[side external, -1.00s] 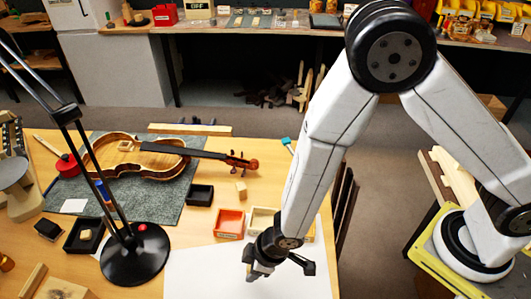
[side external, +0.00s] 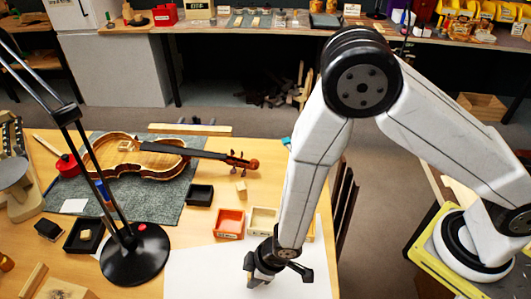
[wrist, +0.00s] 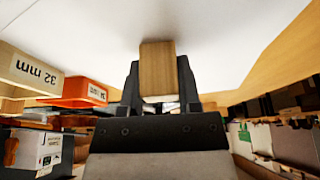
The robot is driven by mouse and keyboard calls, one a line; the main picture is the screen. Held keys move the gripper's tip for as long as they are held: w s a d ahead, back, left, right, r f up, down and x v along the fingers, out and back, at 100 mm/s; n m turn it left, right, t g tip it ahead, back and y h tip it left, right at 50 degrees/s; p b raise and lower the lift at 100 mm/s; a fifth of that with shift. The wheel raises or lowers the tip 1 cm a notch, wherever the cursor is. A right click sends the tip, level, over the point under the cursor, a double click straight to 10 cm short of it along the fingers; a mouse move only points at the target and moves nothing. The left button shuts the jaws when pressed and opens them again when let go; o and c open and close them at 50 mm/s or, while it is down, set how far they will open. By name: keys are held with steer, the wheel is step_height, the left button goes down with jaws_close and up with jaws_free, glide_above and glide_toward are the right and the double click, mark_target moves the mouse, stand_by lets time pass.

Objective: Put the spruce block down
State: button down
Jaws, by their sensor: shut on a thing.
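My gripper (wrist: 160,88) is shut on a wooden block with straight grain, the spruce block (wrist: 158,68), which stands out between the two dark fingers in the wrist view. White paper lies beyond the block there. In the side view, my gripper (side external: 262,277) is low over the white sheet (side external: 205,273) at the front of the bench. The block is not clearly visible in that view. I cannot tell whether it touches the paper.
An orange-red tray (side external: 229,224) and a pale wooden tray (side external: 263,222) stand behind the gripper. A small wooden block (side external: 241,192) and a black tray (side external: 199,195) are further back. The violin (side external: 135,158) lies on a grey mat. A black lamp base (side external: 135,262) stands left.

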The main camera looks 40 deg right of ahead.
steer(key=shift+f, duration=0.1)
steer(key=shift+c, duration=1.5)
jaws_free()
steer(key=v, duration=1.2)
steer(key=shift+w, duration=0.1)
